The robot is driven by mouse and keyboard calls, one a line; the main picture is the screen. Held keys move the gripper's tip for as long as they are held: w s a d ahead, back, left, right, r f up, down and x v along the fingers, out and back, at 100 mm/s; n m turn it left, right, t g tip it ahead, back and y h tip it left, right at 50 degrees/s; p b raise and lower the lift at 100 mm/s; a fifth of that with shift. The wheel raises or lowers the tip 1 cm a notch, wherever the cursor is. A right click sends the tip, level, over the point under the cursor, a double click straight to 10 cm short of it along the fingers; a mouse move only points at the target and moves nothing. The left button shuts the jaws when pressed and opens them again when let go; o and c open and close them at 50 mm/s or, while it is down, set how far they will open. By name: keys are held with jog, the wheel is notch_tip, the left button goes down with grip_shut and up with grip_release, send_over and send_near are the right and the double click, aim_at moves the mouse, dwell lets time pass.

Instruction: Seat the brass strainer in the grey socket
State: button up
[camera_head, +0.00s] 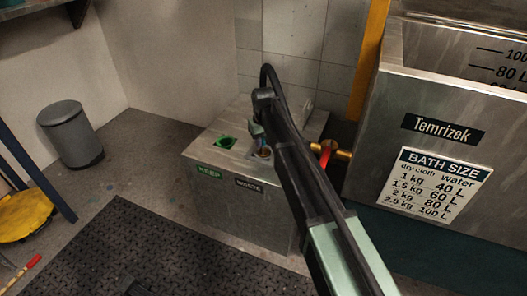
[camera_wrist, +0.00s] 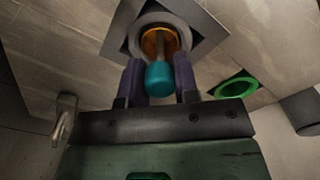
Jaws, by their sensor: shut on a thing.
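My gripper (camera_wrist: 160,82) is shut on the teal handle of the brass strainer (camera_wrist: 158,42), with one dark purple finger on each side. In the wrist view the strainer's round brass part lies within the ring of the grey socket (camera_wrist: 137,37), framed by a dark square plate. I cannot tell how deep it sits. In the head view my gripper (camera_head: 261,144) is over the right-hand opening of the metal box (camera_head: 228,207), and my arm hides part of it. A green socket (camera_head: 227,142) is to the left; it also shows in the wrist view (camera_wrist: 237,87).
The box front carries a green KEEP label (camera_head: 209,172) and a dark label. A brass tap with a red handle (camera_head: 325,155) is close on the right, beside a large steel tank (camera_head: 388,125). A grey bin (camera_head: 74,133) stands at left. A dark mat (camera_head: 130,245) covers the floor in front.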

jog(key=shift+f+p, duration=0.3)
jog(key=shift+f+b, duration=0.3)
jog(key=o, duration=0.9)
jog(key=shift+r, duration=0.1)
jog(key=shift+o, duration=0.2)
notch_tip(320, 180, up, 13)
jog(key=p, duration=1.2)
jog(key=shift+f+p, duration=0.2)
jog(key=shift+p, duration=0.2)
jog(key=shift+f, duration=0.1)
